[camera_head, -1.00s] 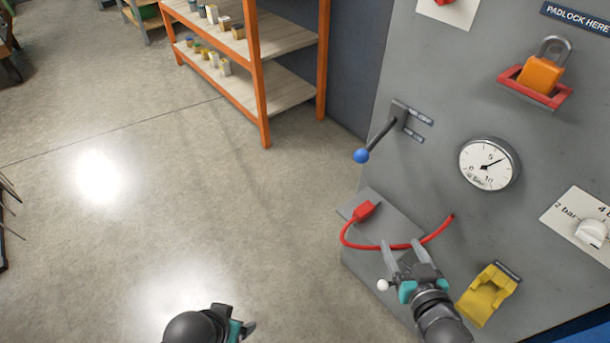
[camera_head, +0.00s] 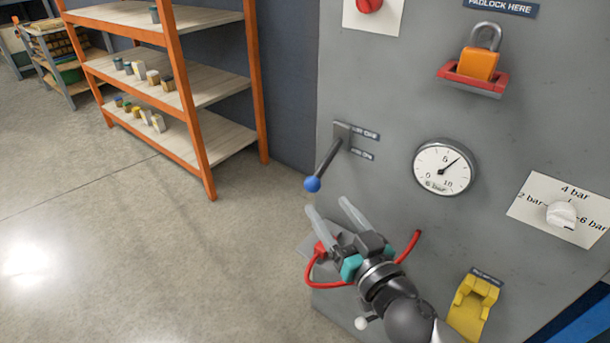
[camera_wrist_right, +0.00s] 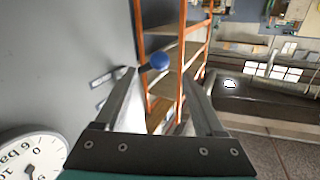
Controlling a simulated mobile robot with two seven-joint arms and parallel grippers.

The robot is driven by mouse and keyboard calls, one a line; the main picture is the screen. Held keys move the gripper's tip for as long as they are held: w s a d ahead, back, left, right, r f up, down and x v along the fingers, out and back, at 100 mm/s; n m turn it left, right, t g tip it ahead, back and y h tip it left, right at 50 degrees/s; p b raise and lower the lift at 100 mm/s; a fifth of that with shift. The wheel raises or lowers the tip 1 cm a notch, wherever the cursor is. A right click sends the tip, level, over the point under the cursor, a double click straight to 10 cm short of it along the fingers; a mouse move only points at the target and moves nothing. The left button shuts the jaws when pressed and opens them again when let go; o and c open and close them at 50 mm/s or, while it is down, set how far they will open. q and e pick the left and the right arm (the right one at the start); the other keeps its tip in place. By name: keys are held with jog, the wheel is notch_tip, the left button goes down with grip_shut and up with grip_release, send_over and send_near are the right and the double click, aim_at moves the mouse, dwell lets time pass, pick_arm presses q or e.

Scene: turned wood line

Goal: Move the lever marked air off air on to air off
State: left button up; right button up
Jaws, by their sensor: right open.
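The lever (camera_head: 328,158) has a dark arm with a blue ball knob (camera_head: 312,184), and its bracket (camera_head: 342,132) is on the grey panel. It slants out and down to the left. The air off label (camera_head: 365,134) is above the air on label (camera_head: 362,154), right of the bracket. My right gripper (camera_head: 328,205) is open and empty, its fingers pointing up toward the knob from just below. In the right wrist view the knob (camera_wrist_right: 159,62) appears between and beyond the fingertips (camera_wrist_right: 160,75). My left gripper is out of view.
A pressure gauge (camera_head: 444,167) is right of the lever. An orange padlock (camera_head: 478,65), a white dial (camera_head: 562,215) and a yellow part (camera_head: 472,303) are further right. A red cable (camera_head: 325,283) runs behind my right gripper. Orange shelving (camera_head: 188,130) stands at the left.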

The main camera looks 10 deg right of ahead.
aim_at(316, 191)
jog(key=w, duration=0.3)
jog(key=w+a, duration=0.1)
jog(key=w, duration=0.1)
jog(key=w+b, duration=0.1)
jog(key=w, duration=0.2)
jog(key=shift+w+a, duration=0.25)
jog(key=shift+w, duration=0.1)
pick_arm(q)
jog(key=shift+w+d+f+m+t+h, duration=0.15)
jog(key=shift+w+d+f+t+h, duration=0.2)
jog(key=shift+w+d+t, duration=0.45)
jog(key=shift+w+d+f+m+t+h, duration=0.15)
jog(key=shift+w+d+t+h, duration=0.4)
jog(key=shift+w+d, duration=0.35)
pick_arm(e)
jog(key=shift+w+a, duration=0.25)
jog(key=shift+w, duration=0.95)
grip_shut()
jog(key=shift+r, duration=0.1)
